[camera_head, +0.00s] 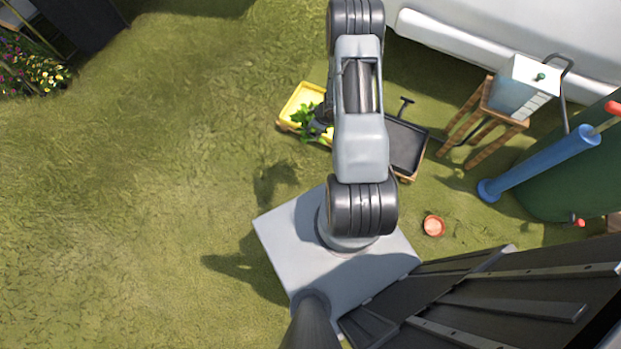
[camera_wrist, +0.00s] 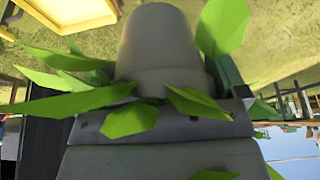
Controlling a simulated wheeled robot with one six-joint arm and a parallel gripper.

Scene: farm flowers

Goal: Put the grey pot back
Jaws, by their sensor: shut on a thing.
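The grey pot (camera_wrist: 165,45) fills the upper middle of the wrist view, right against my gripper (camera_wrist: 165,118). Green leaves (camera_wrist: 75,100) stick out around it on both sides and partly cover the gripper. My gripper is shut on the pot. In the head view, the plant's green leaves (camera_head: 304,122) show to the left of my arm, over the near side of a yellow tray (camera_head: 287,121). The pot is hard to make out there, and my arm hides much of the gripper.
A black tray (camera_head: 405,146) with a wooden edge lies right of my arm. A small terracotta pot (camera_head: 433,225) stands on the grass. Grass at left is clear.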

